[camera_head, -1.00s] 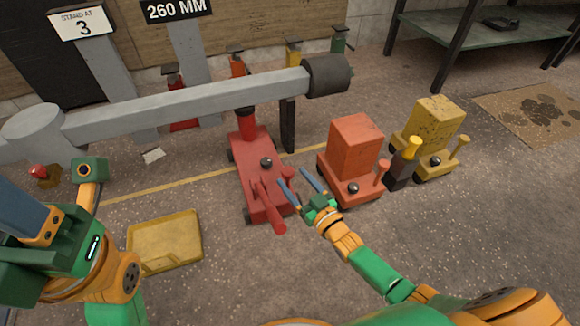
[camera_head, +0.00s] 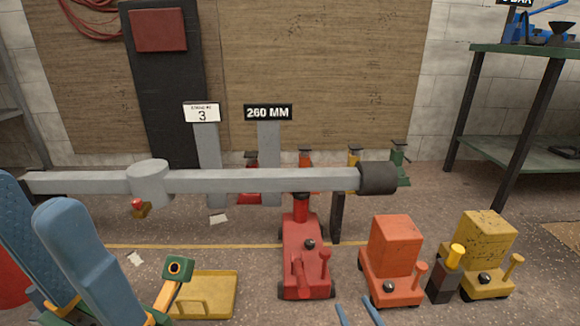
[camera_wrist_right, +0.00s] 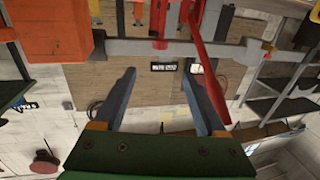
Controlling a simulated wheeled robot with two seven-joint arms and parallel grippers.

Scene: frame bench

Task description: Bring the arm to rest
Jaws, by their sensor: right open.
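In the head view, my right gripper (camera_head: 356,309) shows only as two blue fingertips at the bottom edge. They stand apart with nothing between them. The right wrist view shows the same gripper (camera_wrist_right: 158,72) open and empty, with a red lever beside one finger. My left gripper (camera_head: 65,245) is at the lower left of the head view, its large blue fingers close to the camera. Whether they are open or shut is unclear. The rest of my right arm is out of the head view.
A red floor jack (camera_head: 303,250) stands under a grey beam (camera_head: 260,181). An orange machine (camera_head: 394,247) and a yellow one (camera_head: 485,242) stand to its right. A yellow tray (camera_head: 229,295) lies left of the jack. A green-topped bench (camera_head: 530,150) is at the right.

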